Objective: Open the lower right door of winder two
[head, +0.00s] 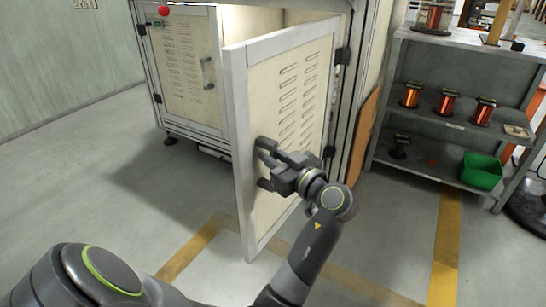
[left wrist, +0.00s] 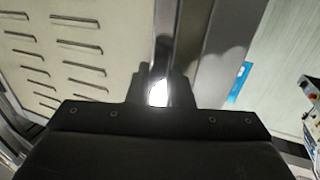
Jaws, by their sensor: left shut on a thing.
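The lower right door (head: 290,85) of the winder cabinet stands swung well out from the frame, hinged on its right side. It is a cream louvred panel in a grey frame, and it also shows in the left wrist view (left wrist: 60,50). My left gripper (head: 264,163) is at the outer face of the door near its free left edge, shut on the door handle, which the fingers mostly hide. In the left wrist view the dark fingers (left wrist: 158,92) meet beside the door's frame strip. My right gripper is not in view.
The lower left door (head: 185,65) is closed, with its own handle (head: 207,73). A grey shelf (head: 425,115) with copper spools and a green bin (head: 481,170) stands at the right. Open floor with yellow tape (head: 190,250) lies left and in front of the door.

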